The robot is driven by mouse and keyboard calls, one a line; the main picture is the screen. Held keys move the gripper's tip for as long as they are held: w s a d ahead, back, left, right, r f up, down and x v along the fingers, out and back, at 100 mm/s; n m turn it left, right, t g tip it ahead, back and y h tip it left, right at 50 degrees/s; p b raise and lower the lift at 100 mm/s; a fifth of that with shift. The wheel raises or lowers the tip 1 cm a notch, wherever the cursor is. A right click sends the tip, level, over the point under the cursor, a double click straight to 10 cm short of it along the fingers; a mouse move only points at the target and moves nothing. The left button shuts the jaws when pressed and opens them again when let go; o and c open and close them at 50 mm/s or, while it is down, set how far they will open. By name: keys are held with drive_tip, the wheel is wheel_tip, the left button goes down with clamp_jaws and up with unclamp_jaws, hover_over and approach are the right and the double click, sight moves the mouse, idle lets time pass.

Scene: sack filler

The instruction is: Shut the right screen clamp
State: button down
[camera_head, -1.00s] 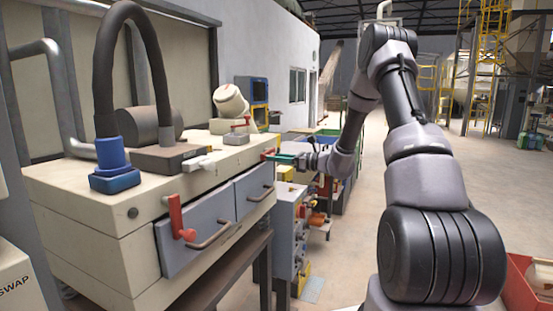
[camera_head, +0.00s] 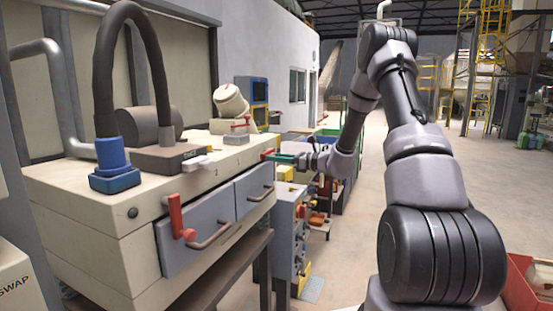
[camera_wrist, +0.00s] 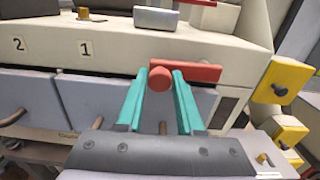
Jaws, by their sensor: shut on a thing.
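The right screen clamp (camera_wrist: 197,72) is a red lever at the upper right corner of the grey screen fronts. In the wrist view its arm lies about level, with a round red knob (camera_wrist: 159,80) at its left end. My gripper (camera_wrist: 161,76) has teal fingers on both sides of the knob and is shut on it. In the head view the clamp (camera_head: 267,154) is small and partly hidden by my teal fingers (camera_head: 284,158). The left clamp (camera_head: 176,215) is a red lever hanging down over the left edge of the near screen front (camera_head: 190,240).
The cream machine body (camera_head: 90,235) carries a blue-based hose (camera_head: 115,180) and a small red-handled fitting (camera_head: 237,134) on top. Brown pull handles (camera_head: 208,238) stick out of the fronts. A yellow block (camera_wrist: 283,80) stands to the right.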

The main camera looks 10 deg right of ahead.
drive_tip(key=shift+f, duration=0.1)
idle(0.4)
drive_tip(key=w+d+f+n, duration=0.4)
drive_tip(key=f+n, duration=0.3)
drive_tip(key=n, duration=1)
drive_tip(key=shift+w+d+f+n, duration=0.2)
drive_tip(key=shift+w+n, duration=0.2)
drive_tip(key=shift+w, duration=0.45)
drive_tip(key=c, duration=0.5)
unclamp_jaws()
drive_tip(key=shift+c, duration=0.2)
drive_tip(key=v, duration=1)
drive_tip(key=shift+s+d, duration=0.2)
drive_tip(key=shift+d, duration=0.1)
